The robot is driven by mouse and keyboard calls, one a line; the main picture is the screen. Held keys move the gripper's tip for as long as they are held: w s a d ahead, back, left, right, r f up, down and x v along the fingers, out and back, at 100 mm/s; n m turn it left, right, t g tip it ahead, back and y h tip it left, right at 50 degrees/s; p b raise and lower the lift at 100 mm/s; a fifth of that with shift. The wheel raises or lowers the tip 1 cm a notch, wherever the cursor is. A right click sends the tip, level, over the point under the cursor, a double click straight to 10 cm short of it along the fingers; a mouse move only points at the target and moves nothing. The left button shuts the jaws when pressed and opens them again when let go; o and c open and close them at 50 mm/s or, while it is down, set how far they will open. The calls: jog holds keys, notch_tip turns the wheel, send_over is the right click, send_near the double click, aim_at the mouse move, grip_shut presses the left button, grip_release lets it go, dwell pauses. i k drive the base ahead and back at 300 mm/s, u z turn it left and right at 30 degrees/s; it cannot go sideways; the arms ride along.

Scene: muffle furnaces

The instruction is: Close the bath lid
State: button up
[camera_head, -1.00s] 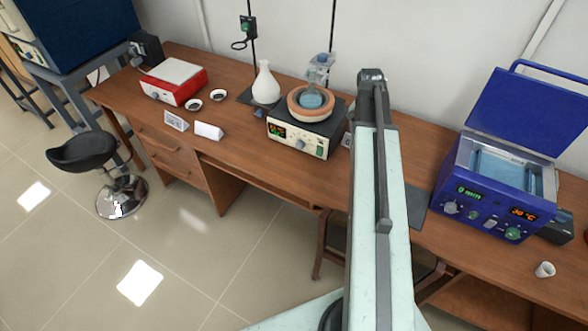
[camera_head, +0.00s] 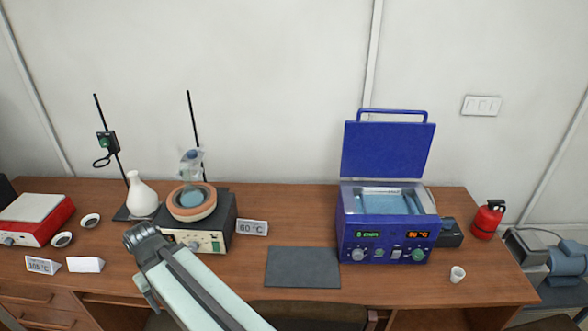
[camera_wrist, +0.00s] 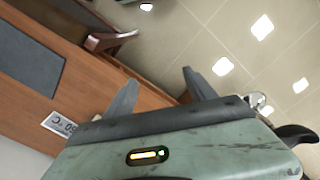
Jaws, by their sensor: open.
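The blue bath (camera_head: 350,246) stands on the wooden bench, right of centre in the head view. Its blue lid (camera_head: 387,150) is raised upright behind the basin, with a bar handle (camera_head: 392,112) along its top edge. Clear bluish water shows in the open basin. My gripper (camera_wrist: 158,78) is open and empty in the wrist view, its two fingers apart over the bench's front edge and the floor. In the head view my arm is at lower left, well away from the bath, and the fingers cannot be made out. The bath is not in the wrist view.
A hot plate (camera_head: 218,241) with a clay-coloured bowl, a white flask (camera_head: 141,194) and stands are left of the bath. A dark mat (camera_head: 303,267) lies between. A small white cup (camera_head: 457,274) and red extinguisher (camera_head: 487,220) are to the right.

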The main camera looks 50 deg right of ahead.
aim_at(370, 149)
jog(key=z, duration=2.65)
jog(key=k, duration=0.05)
jog(key=u, duration=0.45)
